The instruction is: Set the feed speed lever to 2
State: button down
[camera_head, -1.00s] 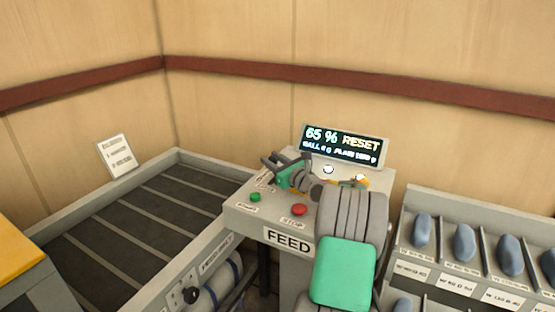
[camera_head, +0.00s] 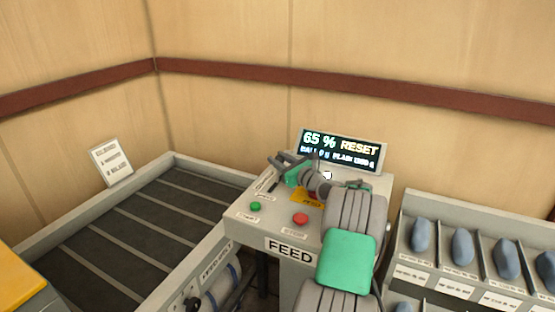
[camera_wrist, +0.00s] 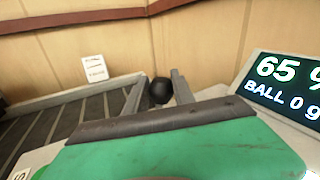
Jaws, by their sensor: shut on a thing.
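The feed console (camera_head: 240,207) stands in the middle of the head view, with a FEED label on its front. My gripper (camera_head: 278,160) is over the console's back left part. In the wrist view its two fingers (camera_wrist: 158,92) are on either side of a round black knob (camera_wrist: 160,91), which I take as the lever's knob. The gripper is shut on it. In the head view my gripper and arm hide the knob and most of the lever. A dark slot (camera_head: 272,181) shows below the gripper. The lever's scale cannot be read.
A display (camera_head: 342,150) at the console's back reads 65 % RESET. A green button (camera_head: 255,206) and a red button (camera_head: 300,219) sit on its top. A slatted conveyor (camera_head: 130,225) lies to the left. A rack (camera_head: 470,275) with blue-grey pieces stands at right.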

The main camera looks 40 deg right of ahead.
jog(key=shift+f, duration=0.15)
jog(key=c, duration=1.1)
grip_release()
jog(key=shift+o, duration=0.2)
jog(key=shift+s, duration=0.15)
jog(key=s+b, duration=0.1)
jog(key=s, duration=0.6)
jog(key=shift+s+a+b, duration=0.1)
jog(key=shift+s+b, duration=0.2)
